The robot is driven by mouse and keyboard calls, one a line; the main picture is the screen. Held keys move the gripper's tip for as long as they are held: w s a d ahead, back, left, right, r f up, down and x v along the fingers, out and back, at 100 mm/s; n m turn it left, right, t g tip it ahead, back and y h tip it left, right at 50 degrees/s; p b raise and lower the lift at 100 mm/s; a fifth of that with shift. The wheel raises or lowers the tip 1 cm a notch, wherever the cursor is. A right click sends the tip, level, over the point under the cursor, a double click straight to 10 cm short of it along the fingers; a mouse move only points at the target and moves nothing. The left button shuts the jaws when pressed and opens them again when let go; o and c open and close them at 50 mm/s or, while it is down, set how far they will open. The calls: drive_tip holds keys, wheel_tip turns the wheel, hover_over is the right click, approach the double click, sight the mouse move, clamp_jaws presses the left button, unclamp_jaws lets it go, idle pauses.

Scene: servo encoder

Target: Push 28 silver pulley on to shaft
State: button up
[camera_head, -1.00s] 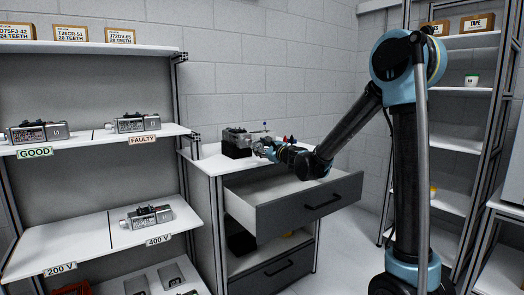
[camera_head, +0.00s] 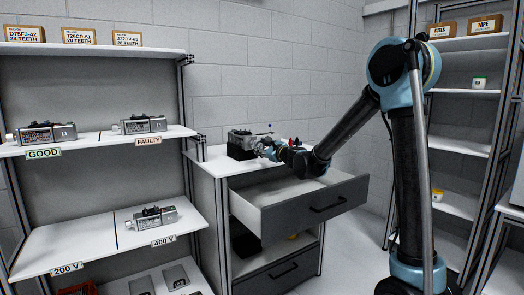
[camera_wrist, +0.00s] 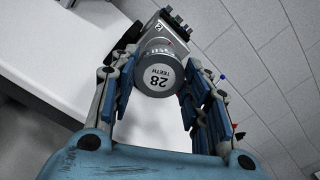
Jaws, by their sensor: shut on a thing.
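The silver pulley (camera_wrist: 160,76), marked "28 TEETH", sits between the two blue fingers of my gripper (camera_wrist: 163,66) in the wrist view. Its marked flat face is toward the wrist camera. The grey servo motor (camera_wrist: 172,36) is right behind the pulley, roughly in line with it. The shaft is hidden behind the pulley, so I cannot tell how far the pulley is on it. In the head view, the servo (camera_head: 242,138) rests on a black block (camera_head: 240,153) on the workbench, and my gripper (camera_head: 269,148) is at its right end.
The white bench top (camera_head: 214,162) has bare room at its front left. An open drawer (camera_head: 313,205) juts out below my arm. Small red-topped items (camera_head: 294,142) stand behind the gripper. Shelves with other servos (camera_head: 46,132) are at the left.

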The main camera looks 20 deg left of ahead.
drive_tip(key=shift+w+a, duration=0.35)
drive_tip(key=shift+a, duration=0.05)
idle(0.4)
drive_tip(key=o, duration=1.3)
drive_tip(key=shift+s, duration=0.1)
drive_tip(key=shift+c, duration=0.5)
drive_tip(key=shift+v, duration=1.6)
